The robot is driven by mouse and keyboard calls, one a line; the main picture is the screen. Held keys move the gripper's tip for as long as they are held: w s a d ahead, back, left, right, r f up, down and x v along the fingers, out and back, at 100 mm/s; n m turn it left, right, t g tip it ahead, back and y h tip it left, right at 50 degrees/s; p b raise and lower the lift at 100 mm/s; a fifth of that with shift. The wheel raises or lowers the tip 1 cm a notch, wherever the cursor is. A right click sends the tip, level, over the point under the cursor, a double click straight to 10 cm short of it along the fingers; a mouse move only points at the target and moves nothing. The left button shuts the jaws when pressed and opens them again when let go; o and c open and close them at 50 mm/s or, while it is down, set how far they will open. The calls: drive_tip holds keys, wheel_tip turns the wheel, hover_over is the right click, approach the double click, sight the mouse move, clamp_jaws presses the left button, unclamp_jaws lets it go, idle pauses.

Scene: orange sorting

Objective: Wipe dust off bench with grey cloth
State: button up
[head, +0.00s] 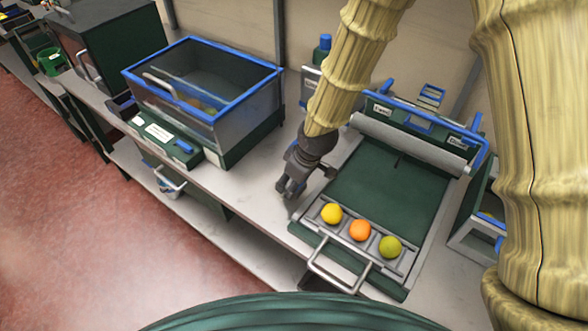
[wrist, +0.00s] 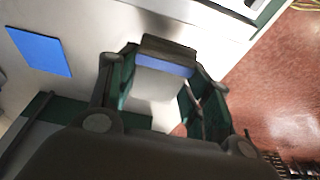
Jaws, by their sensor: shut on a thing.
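My gripper (head: 289,187) is low over the pale bench (head: 262,176), near its front edge, between the clear bin and the green tray. In the wrist view its two fingers (wrist: 157,88) are closed on a folded grey cloth (wrist: 168,48) with a blue band. The fingers hide part of the cloth, and I cannot tell whether it touches the bench. The cloth cannot be made out in the head view. No dust can be made out on the bench.
A blue-rimmed clear bin (head: 240,115) stands left of my gripper. To the right, a green sorting tray (head: 385,190) holds a yellow fruit (head: 331,213), an orange (head: 360,230) and a green fruit (head: 389,246). A flat blue rectangle (wrist: 40,50) shows in the wrist view. Red floor (head: 60,220) lies beyond the front edge.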

drive_tip(key=shift+r+p, duration=0.75)
drive_tip(key=shift+r, duration=0.55)
